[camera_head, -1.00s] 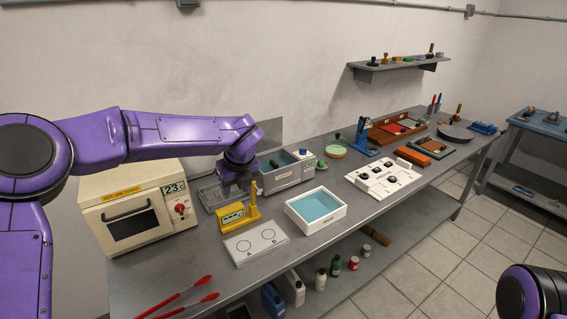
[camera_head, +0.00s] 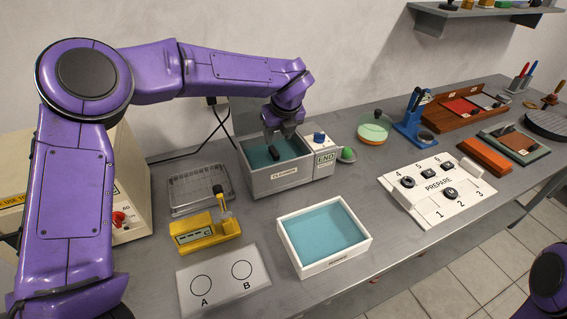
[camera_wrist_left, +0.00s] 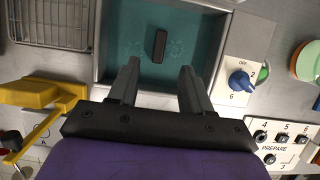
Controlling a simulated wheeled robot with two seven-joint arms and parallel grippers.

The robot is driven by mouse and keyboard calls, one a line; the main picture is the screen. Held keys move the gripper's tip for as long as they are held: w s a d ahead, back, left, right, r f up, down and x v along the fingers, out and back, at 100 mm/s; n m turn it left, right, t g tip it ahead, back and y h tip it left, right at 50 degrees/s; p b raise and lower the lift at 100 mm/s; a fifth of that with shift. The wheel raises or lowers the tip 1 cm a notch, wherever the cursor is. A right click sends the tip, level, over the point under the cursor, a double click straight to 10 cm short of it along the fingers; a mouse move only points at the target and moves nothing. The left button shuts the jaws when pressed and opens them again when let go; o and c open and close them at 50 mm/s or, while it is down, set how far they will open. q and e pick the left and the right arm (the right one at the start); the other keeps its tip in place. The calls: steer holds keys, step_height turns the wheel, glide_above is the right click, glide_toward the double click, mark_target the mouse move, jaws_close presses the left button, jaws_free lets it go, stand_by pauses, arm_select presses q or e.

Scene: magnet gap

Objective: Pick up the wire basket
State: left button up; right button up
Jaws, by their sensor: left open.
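The wire basket (camera_head: 200,188) is a shallow grey mesh tray. It rests on the bench left of the cleaner, and part of it shows at the top left of the left wrist view (camera_wrist_left: 48,24). My left gripper (camera_head: 277,135) is over the cleaner's tank, to the right of the basket and apart from it. In the left wrist view its two fingers (camera_wrist_left: 159,68) are spread with nothing between them. A small black bar (camera_wrist_left: 159,46) lies in the blue tank beyond the fingertips. My right gripper is out of view.
The grey cleaner (camera_head: 290,182) stands right of the basket. A yellow device (camera_head: 205,236) is just in front of the basket, with an A/B plate (camera_head: 222,280) nearer. A white tray with blue inside (camera_head: 363,240) and a white numbered panel (camera_head: 425,205) are further right.

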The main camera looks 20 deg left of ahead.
mark_target(274, 150)
arm_select(q)
steer(key=p+x, duration=0.3)
steer(key=x, duration=0.7)
steer(key=shift+a+f+p, duration=0.2)
steer(key=shift+f+p, duration=0.05)
steer(key=shift+p, duration=0.05)
steer(key=shift+w+f, duration=0.2)
steer(key=shift+f, duration=0.1)
steer(key=shift+r, duration=0.1)
jaws_close()
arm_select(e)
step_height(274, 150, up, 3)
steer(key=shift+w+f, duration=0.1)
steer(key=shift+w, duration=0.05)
